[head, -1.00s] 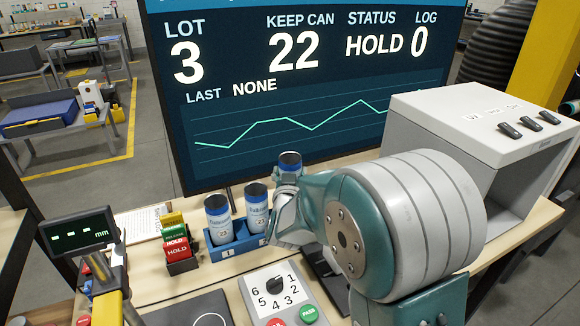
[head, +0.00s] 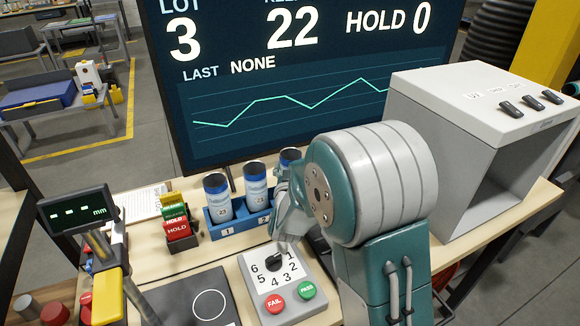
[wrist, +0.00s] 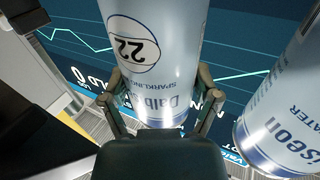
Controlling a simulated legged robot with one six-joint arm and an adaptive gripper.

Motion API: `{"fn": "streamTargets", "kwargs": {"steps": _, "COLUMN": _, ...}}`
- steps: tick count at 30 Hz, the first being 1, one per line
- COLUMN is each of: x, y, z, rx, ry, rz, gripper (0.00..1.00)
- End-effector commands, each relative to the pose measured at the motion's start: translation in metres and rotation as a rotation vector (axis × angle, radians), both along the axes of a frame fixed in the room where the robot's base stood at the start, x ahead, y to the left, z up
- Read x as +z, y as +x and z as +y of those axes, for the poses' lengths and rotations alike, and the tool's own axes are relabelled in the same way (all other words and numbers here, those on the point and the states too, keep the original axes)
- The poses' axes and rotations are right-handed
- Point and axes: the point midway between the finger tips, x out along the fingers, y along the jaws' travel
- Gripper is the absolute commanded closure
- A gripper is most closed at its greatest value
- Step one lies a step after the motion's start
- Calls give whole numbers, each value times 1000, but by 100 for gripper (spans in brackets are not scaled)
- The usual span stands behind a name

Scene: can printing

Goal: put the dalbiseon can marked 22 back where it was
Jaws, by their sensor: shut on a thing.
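The dalbiseon can marked 22 (wrist: 160,60) is between my gripper's fingers in the wrist view, its label upside down there. My gripper (head: 282,190) is shut on it. In the head view only the dark top of this can (head: 289,155) shows, at the right end of the blue rack (head: 243,229); my arm hides the rest. I cannot tell whether its base rests in the rack. Two similar cans stand upright in the rack: a left can (head: 217,197) and a middle can (head: 256,186). A neighbouring can also shows at the right of the wrist view (wrist: 285,110).
Red and green label blocks (head: 177,222) stand left of the rack. A dial box (head: 281,279) with FAIL and PASS buttons is in front. A grey open-fronted box (head: 470,140) stands at the right.

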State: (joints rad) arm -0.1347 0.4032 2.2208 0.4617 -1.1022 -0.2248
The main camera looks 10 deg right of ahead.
Motion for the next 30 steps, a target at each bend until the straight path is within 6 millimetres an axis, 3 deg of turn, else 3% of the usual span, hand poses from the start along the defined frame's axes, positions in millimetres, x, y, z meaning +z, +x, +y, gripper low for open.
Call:
{"fn": "streamTargets", "kwargs": {"steps": 20, "x": -11, "y": 0, "z": 0, "rx": 0, "ry": 0, "rz": 0, "gripper": 43}}
{"fn": "streamTargets", "kwargs": {"steps": 21, "x": -11, "y": 0, "z": 0, "rx": 0, "ry": 0, "rz": 0, "gripper": 12}}
{"fn": "streamTargets", "kwargs": {"steps": 22, "x": -11, "y": 0, "z": 0, "rx": 0, "ry": 0, "rz": 0, "gripper": 0}}
{"fn": "streamTargets", "kwargs": {"steps": 30, "x": -11, "y": 0, "z": 0, "rx": 0, "ry": 0, "rz": 0, "gripper": 0}}
